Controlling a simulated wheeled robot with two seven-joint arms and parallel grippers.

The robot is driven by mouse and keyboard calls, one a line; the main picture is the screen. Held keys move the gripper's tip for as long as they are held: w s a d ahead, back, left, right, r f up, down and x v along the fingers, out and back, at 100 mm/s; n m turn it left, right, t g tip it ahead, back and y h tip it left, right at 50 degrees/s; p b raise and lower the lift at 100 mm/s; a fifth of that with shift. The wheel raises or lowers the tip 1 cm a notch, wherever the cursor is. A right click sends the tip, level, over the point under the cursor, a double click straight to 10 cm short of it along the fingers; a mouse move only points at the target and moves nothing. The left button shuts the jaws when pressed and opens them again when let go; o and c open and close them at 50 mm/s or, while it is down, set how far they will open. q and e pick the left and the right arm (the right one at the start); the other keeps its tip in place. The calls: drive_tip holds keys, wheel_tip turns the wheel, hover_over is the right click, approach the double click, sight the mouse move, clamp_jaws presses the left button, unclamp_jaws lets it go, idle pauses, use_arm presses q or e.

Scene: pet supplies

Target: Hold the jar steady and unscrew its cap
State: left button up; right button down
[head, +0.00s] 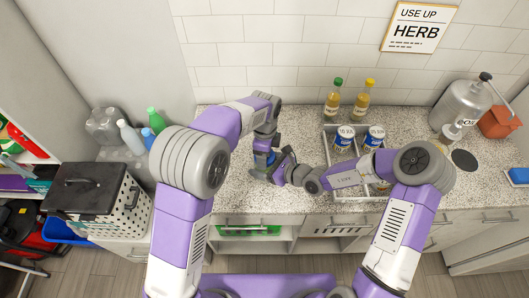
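A small blue and teal object (261,159), which looks like the jar, is on the speckled counter near the middle of the head view. My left gripper (264,146) reaches down over it from above and hides its top. My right gripper (273,169) comes in from the right, low in front of it, close to or touching its side. The cap cannot be made out. The fingers of both grippers are too small and overlapped to show whether they are shut on the jar.
A grey tray (334,190) holding blue-and-white tins (343,138) is to the right, partly under my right arm. Two bottles (334,98) stand behind it. The counter (222,190) left of the jar is clear.

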use_arm(q)
drive_tip(key=o, duration=1.2)
drive_tip(key=shift+c, duration=0.2)
drive_tip(key=shift+r, duration=2.3)
drive_tip(key=shift+c, duration=0.4)
drive_tip(key=shift+r+m, duration=0.5)
drive_tip(key=shift+m, duration=0.6)
wheel_tip(320, 180, up, 2)
drive_tip(key=m, duration=0.4)
drive_tip(key=shift+r, duration=0.1)
drive_tip(key=shift+f, duration=3.95)
drive_tip(key=shift+c, duration=0.2)
